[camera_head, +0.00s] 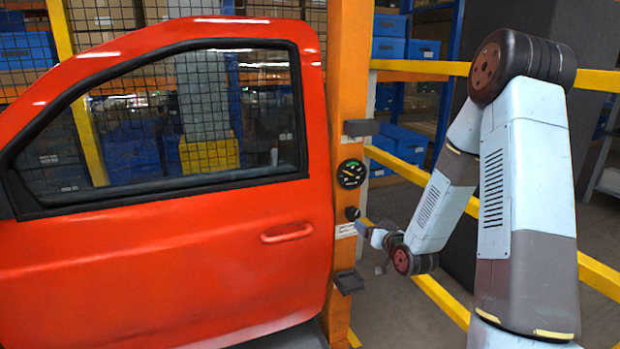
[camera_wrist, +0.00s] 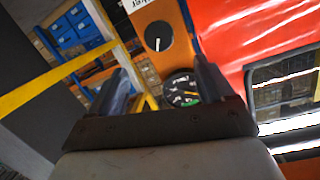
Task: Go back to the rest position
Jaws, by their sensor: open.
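My gripper (camera_head: 368,236) is at the end of my arm, to the right of the orange post (camera_head: 348,90), near a black knob (camera_head: 352,213). In the wrist view my gripper (camera_wrist: 160,85) shows two fingers spread apart with nothing between them. The black knob (camera_wrist: 158,36) with a white pointer line appears beyond the fingers there, apart from them. A round dark gauge (camera_head: 351,173) sits above the knob on the post. The gauge also shows in the wrist view (camera_wrist: 182,90), partly hidden by the right finger.
A red car door (camera_head: 180,260) with a handle (camera_head: 287,233) fills the left. Dark brackets (camera_head: 348,282) stick out from the post. Yellow rails (camera_head: 430,185) run behind my arm. Shelves with blue bins (camera_head: 400,142) stand behind. Grey floor shows at the right.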

